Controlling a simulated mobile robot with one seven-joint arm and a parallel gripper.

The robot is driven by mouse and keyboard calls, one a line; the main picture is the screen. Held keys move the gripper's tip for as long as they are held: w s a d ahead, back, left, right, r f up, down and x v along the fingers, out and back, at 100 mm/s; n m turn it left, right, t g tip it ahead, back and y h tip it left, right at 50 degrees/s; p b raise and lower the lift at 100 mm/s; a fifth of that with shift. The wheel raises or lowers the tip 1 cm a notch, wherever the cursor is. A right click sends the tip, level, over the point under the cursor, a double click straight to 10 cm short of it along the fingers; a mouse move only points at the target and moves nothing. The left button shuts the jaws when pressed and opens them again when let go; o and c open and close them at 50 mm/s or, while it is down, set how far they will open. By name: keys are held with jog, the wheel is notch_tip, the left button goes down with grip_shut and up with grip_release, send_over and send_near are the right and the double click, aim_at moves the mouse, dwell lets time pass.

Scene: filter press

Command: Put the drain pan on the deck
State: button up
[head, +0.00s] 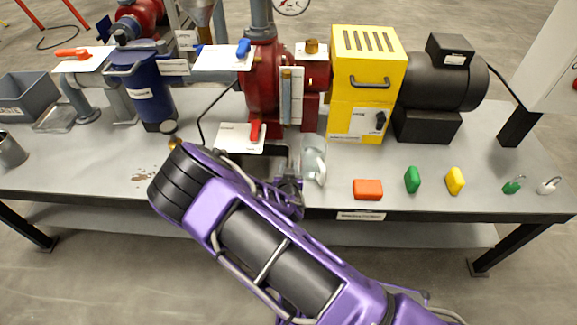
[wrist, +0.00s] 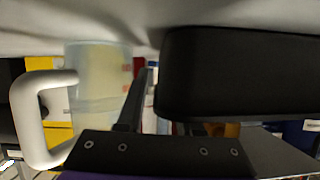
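A dark shallow pan (head: 268,166), which looks like the drain pan, shows only partly behind my arm, at the front of the grey deck (head: 225,190) below the red pump. Its underside and contact with the deck are hidden. In the wrist view a large black slab (wrist: 235,75) fills the right side, very close; it may be this pan. My gripper (head: 292,184) is at the pan's right front, largely covered by my own arm. A dark finger (wrist: 132,100) stands beside the slab. I cannot tell whether the fingers are closed on it.
A translucent jug (head: 313,166) with a white handle (wrist: 28,115) stands close right of my gripper. The red pump (head: 262,85) and yellow guard (head: 360,85) stand behind. The front left deck is mostly clear.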

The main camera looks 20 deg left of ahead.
jog(key=shift+r, duration=0.1)
jog(key=shift+s+r, duration=0.2)
jog(key=shift+s, duration=0.1)
jog(key=p+v, duration=0.1)
jog(key=v, duration=1)
jog(key=shift+s+d+r, duration=0.1)
jog(key=shift+s, duration=0.05)
